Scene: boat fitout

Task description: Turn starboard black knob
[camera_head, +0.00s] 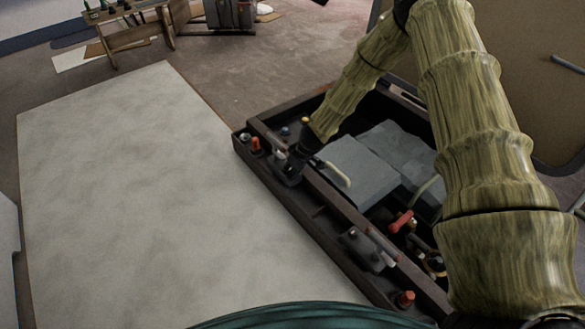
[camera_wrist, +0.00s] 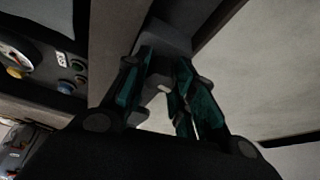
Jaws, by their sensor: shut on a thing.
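In the head view the knob is hidden by my gripper. A second dark unit (camera_head: 366,250) with a light lever sits further along the same rim.
Gauges and buttons (camera_wrist: 78,66) show in the wrist view. A broad pale panel (camera_head: 130,190) lies clear at left.

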